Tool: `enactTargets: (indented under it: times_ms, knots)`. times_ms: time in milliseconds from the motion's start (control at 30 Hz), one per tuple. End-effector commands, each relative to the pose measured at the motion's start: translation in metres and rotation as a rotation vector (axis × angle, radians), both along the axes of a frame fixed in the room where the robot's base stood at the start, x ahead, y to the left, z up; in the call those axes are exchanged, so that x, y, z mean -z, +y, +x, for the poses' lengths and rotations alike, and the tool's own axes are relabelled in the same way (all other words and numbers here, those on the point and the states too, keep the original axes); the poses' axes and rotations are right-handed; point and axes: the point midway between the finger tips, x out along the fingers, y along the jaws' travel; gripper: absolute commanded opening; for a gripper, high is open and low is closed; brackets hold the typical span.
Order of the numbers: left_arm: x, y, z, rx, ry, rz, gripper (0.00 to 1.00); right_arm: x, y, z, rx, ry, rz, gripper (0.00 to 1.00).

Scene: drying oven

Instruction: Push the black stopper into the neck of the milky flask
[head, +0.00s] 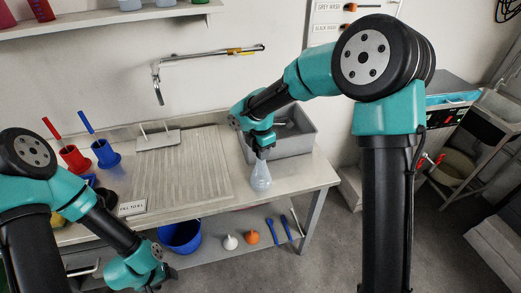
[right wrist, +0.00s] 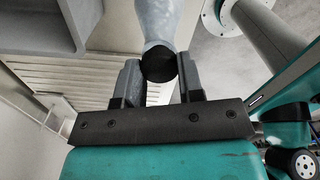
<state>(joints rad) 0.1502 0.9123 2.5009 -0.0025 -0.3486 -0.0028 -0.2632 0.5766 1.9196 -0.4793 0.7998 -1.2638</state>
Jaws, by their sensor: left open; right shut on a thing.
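The milky flask (head: 261,177) is pale and rounded, at the front right of the bench; I cannot tell whether its base touches the bench. It also shows in the right wrist view (right wrist: 160,20), beyond the fingers. The black stopper (right wrist: 158,64) is a dark round piece between my right fingers, in line with the flask's neck; how deep it sits is hidden. My right gripper (head: 263,150) is directly above the flask, shut on the stopper. My left gripper (head: 160,283) is open and low at the bottom edge, partly cut off, far from the flask.
A grey sink basin (head: 300,142) lies right behind the flask. A ribbed drainboard (head: 185,165) is to the left, with red (head: 73,158) and blue (head: 105,153) holders beyond it. A tap (head: 160,85) hangs on the wall. A lower shelf holds a blue bucket (head: 180,236).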

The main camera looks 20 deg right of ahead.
Motion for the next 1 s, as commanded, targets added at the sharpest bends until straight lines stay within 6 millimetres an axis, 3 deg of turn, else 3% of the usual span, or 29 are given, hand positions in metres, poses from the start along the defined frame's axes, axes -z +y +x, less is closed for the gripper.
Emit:
enactTargets:
  times_ms: [1000]
  knots:
    - [0.0000,0.0000,0.0000,0.000,0.000,0.000,0.60,0.0062,0.0001,0.0001,0.000,0.000,0.000,0.13]
